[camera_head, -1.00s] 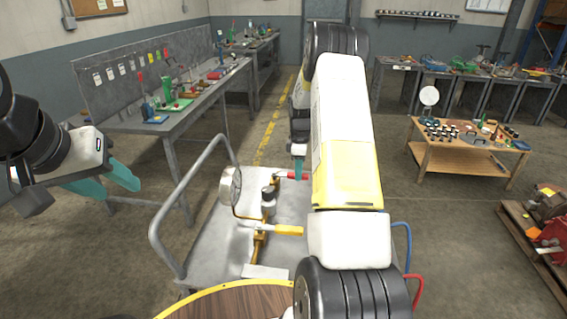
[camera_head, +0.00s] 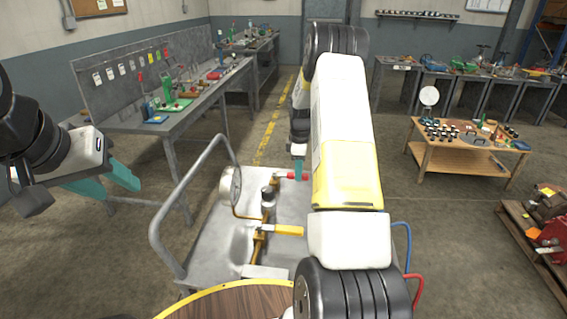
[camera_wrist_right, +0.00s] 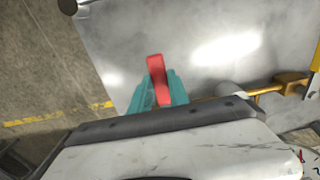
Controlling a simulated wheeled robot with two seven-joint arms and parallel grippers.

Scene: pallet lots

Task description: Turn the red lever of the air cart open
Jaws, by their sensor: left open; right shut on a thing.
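The air cart (camera_head: 212,239) is a grey metal platform with a bent tube handle, a round gauge (camera_head: 229,187) and brass piping. Its red lever (camera_head: 291,176) is at the far end of the piping and points to the right. A yellow lever (camera_head: 289,230) sits nearer and also points right. My right gripper (camera_head: 299,172) reaches down at the red lever. In the right wrist view its teal fingers (camera_wrist_right: 158,92) are shut on the red lever (camera_wrist_right: 155,66), whose end sticks out beyond them. My left gripper (camera_head: 122,182) is open and empty, left of the cart handle.
A workbench (camera_head: 185,113) with tools stands at the left. A wooden table (camera_head: 462,157) with small parts is at the right, beside a pallet (camera_head: 527,248) with machine parts. A round wooden top (camera_head: 235,302) is close in front. Blue and red hoses hang right of my arm.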

